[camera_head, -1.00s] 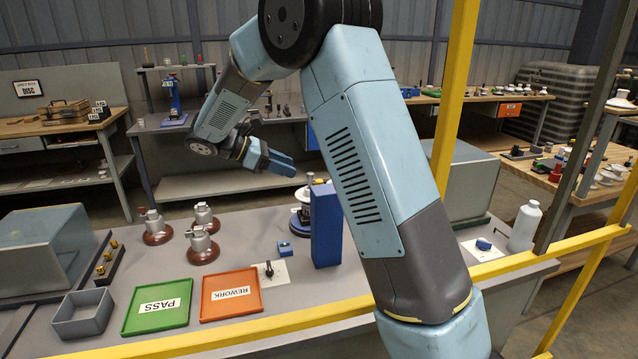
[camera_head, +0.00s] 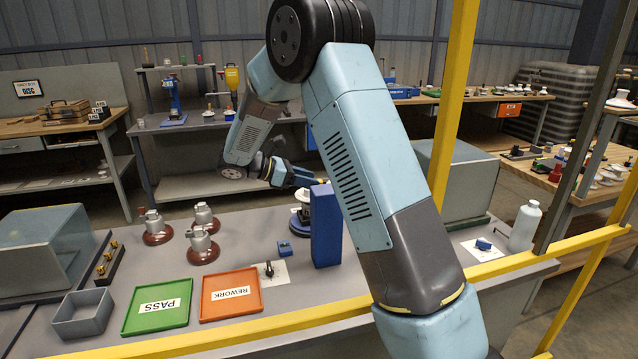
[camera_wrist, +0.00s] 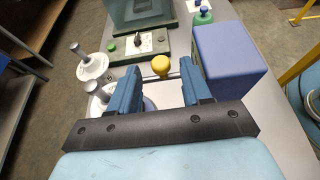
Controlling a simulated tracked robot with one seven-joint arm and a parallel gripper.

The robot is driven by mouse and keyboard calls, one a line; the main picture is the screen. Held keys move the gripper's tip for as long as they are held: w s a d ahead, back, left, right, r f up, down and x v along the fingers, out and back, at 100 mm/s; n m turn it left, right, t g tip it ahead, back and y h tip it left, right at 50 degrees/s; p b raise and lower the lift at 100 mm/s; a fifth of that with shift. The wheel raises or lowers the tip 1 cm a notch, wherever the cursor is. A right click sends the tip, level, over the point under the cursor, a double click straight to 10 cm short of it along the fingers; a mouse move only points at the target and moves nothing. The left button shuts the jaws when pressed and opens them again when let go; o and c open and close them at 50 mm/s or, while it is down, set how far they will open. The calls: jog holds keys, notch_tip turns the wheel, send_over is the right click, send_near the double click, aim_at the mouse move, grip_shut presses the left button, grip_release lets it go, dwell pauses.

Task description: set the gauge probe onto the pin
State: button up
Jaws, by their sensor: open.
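My gripper (camera_head: 303,178) is open above the middle of the bench, over the far side of a tall blue block (camera_head: 326,226). In the wrist view its two blue fingers (camera_wrist: 160,72) are apart, with a round yellow knob (camera_wrist: 161,64) showing between and beyond their tips. I cannot tell whether the knob is the gauge probe's handle. White discs with metal tops stand at the left, one farther away (camera_wrist: 92,64) and one (camera_wrist: 97,88) partly behind the left finger. A white insulator (camera_head: 297,196) stands partly behind the blue block. I cannot make out the pin.
The blue block also stands close to the right finger in the wrist view (camera_wrist: 232,60). Brown insulators (camera_head: 203,245), a green PASS tray (camera_head: 184,325) and an orange REWORK tray (camera_head: 210,318) are at the left. A yellow rail (camera_head: 270,325) crosses the bench front.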

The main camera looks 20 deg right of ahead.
jog(key=shift+x, duration=2)
grip_shut()
